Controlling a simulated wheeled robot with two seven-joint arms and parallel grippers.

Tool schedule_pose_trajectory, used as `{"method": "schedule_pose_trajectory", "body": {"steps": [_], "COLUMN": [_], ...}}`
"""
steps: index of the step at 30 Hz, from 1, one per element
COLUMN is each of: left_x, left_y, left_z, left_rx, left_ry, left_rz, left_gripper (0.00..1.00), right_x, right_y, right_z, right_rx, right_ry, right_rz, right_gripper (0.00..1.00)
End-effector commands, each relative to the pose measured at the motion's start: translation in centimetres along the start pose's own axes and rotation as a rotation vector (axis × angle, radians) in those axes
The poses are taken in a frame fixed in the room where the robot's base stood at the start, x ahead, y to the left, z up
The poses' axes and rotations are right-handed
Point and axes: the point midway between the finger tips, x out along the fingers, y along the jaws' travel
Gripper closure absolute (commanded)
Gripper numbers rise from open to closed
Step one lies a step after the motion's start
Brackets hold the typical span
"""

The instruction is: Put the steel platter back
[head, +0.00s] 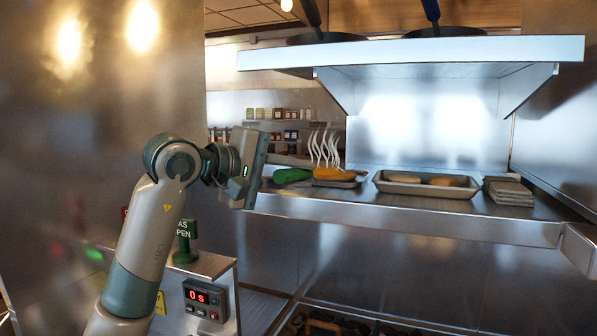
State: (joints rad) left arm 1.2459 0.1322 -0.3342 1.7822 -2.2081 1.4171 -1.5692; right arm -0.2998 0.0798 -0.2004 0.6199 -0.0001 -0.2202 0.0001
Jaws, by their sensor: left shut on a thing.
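The steel platter (343,184) is on the steel shelf at the middle of the head view. It carries steaming orange food (334,174) and a green item (292,176) at its left end. My left gripper (252,181) is at the platter's left end and is shut on it. The gripper body hides the grip itself. I cannot tell whether the platter rests on the shelf or is slightly raised. My right gripper is not in view.
A second tray (427,189) with browned pieces stands just right of the platter, and a stack of grey cloths (508,191) lies beyond it. A control box (205,299) reading 0s stands below my left arm.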

Motion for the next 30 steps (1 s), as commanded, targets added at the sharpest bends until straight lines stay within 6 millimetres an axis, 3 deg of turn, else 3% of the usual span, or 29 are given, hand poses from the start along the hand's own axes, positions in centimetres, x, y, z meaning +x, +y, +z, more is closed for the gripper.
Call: {"method": "schedule_pose_trajectory", "body": {"steps": [8, 9, 11, 23, 30], "left_x": [-0.1, 0.0, 0.0, -0.1, -2.5], "left_y": [0.1, -0.1, -0.1, 0.0, -0.2], "left_z": [0.0, 0.0, 0.0, 0.0, -0.1], "left_rx": [0.003, 0.0, 0.0, 0.0, 0.002], "left_ry": [0.002, 0.0, 0.0, 0.0, 0.004], "left_rz": [0.008, 0.001, 0.0, 0.0, 0.002], "left_gripper": [1.0, 0.71, 0.62, 0.62, 0.62], "right_x": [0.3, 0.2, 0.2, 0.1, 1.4], "right_y": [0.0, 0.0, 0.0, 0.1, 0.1], "right_z": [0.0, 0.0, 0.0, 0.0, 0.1], "right_rx": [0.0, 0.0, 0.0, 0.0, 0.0], "right_ry": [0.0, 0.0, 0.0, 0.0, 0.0], "right_rz": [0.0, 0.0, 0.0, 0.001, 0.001], "right_gripper": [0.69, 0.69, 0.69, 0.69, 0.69]}}
